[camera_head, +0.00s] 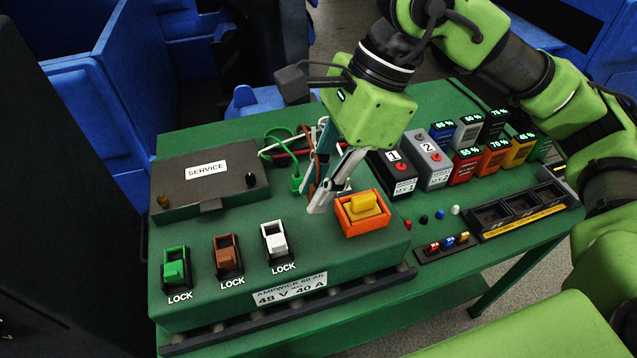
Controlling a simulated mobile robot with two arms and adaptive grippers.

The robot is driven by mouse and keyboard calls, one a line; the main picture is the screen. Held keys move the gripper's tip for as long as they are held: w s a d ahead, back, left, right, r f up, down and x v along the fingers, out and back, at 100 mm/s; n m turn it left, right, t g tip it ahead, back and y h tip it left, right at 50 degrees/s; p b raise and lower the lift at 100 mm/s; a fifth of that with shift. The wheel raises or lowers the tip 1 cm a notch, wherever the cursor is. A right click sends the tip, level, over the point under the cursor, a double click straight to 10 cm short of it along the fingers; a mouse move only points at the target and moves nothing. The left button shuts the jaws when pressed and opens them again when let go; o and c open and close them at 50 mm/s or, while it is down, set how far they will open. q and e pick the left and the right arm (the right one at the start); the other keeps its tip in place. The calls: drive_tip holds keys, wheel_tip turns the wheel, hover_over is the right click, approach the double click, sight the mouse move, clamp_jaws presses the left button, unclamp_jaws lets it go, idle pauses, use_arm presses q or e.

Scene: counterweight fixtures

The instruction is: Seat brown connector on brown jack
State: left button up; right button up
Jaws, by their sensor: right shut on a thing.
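My right gripper (315,200) reaches down from above over the green panel, behind and left of the orange block. Its fingers are shut on the brown connector (311,186), which shows only as a thin brown strip between them. A brown cable (318,150) runs up beside the fingers. The connector's lower end is mostly hidden, so I cannot tell if it touches the panel. The brown unit (228,255) marked LOCK stands in the front row, left of and nearer than the gripper. My left gripper is not in view.
A green unit (174,267) and a white unit (274,241) flank the brown one. A green connector (296,184) stands close left of the gripper. The orange block (362,212) with a yellow knob is close right. The SERVICE box (211,180) is at left; battery blocks (429,163) are at right.

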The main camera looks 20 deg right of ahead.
wheel_tip(320, 180, down, 2)
drive_tip(key=shift+f+b, duration=0.25)
drive_tip(key=shift+b, duration=0.7)
drive_tip(key=shift+r, duration=0.1)
drive_tip(key=shift+a, duration=0.1)
drive_tip(key=shift+a, duration=0.25)
drive_tip(key=w+a, duration=0.3)
drive_tip(key=a, duration=1.2)
drive_tip(key=shift+a+b, duration=0.2)
drive_tip(key=shift+b, duration=0.25)
